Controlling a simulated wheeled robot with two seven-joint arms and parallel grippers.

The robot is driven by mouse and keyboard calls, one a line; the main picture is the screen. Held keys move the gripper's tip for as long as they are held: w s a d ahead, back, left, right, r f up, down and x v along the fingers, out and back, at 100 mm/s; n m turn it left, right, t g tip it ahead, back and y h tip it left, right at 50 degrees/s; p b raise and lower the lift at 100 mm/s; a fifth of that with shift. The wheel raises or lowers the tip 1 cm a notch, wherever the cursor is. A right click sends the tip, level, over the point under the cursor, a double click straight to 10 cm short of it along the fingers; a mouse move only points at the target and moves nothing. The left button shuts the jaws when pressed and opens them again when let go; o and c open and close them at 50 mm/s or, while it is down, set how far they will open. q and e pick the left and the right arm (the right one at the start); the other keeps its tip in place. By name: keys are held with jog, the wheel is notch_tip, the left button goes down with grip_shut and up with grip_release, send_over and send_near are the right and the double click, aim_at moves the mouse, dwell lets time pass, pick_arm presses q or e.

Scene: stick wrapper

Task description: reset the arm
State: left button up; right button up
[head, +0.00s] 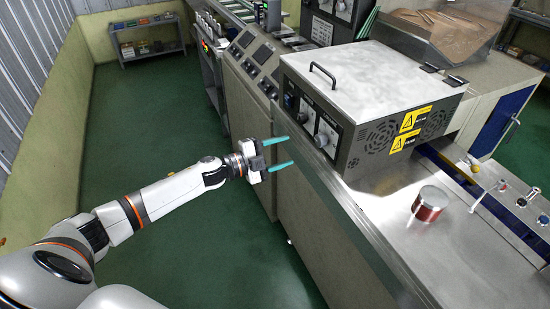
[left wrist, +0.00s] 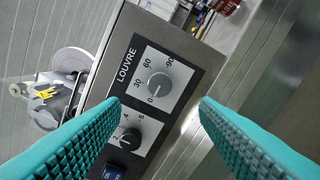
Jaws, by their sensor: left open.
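My left arm reaches in from the left in the head view. Its gripper (head: 281,153) is open and empty, with two teal fingers apart, beside the front of the grey machine box. In the left wrist view both teal fingers (left wrist: 160,125) stand apart with nothing between them. The upper knob (left wrist: 156,87) points near 0. My right gripper is not in view.
The machine box (head: 375,85) with a top handle stands on the steel counter (head: 380,220). A red and silver can (head: 429,204) sits on the counter at right. Green floor (head: 190,240) is free below my arm. A shelf (head: 148,38) stands at the back left.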

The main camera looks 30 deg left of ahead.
pick_arm(q)
jog(key=shift+v, duration=0.9)
